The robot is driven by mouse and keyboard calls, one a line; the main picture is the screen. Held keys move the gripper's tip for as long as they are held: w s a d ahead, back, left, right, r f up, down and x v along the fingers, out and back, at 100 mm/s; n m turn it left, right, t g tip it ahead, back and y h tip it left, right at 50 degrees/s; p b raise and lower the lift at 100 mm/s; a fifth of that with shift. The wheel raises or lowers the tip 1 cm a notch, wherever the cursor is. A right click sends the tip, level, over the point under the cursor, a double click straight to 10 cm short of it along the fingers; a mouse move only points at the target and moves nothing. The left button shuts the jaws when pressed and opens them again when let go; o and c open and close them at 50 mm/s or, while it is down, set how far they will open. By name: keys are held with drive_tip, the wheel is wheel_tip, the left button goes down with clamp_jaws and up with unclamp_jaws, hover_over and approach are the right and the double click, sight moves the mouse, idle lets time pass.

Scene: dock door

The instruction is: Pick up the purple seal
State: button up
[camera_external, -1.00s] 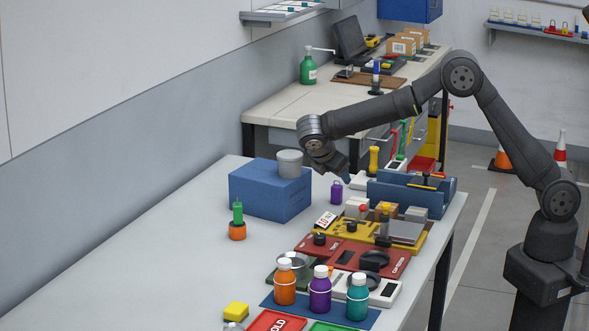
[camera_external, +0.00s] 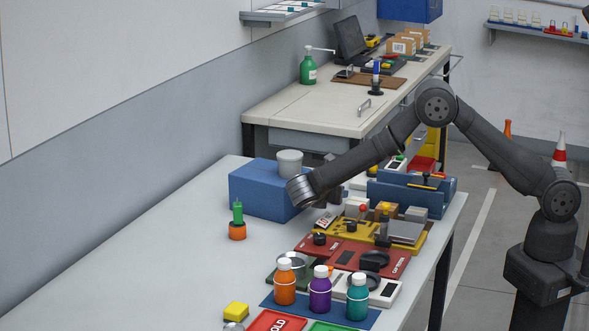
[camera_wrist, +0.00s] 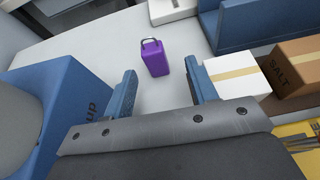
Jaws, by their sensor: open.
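The purple seal (camera_wrist: 154,57) is a small upright purple block with a dark wire loop on top. In the wrist view it stands on the grey table, ahead of my gripper (camera_wrist: 161,80) and roughly between the lines of its fingers. My gripper is open, with its two blue fingers apart and nothing between the tips. The seal looks untouched. In the external view my wrist (camera_external: 301,190) is beside the blue box, and my arm hides the seal and the fingers.
A blue box (camera_external: 256,197) with a grey cylinder (camera_external: 289,163) on top stands left of the gripper. A white box (camera_wrist: 236,77) and a brown salt box (camera_wrist: 298,66) are close on the right in the wrist view. Bottles, including a purple one (camera_external: 320,294), stand nearer.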

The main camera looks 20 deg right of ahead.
drive_tip(key=x, duration=0.7)
drive_tip(key=shift+w+a+r, duration=0.1)
drive_tip(key=shift+w+a, duration=0.05)
drive_tip(key=shift+w, duration=0.3)
drive_tip(key=shift+c, duration=0.4)
drive_tip(key=c, duration=1)
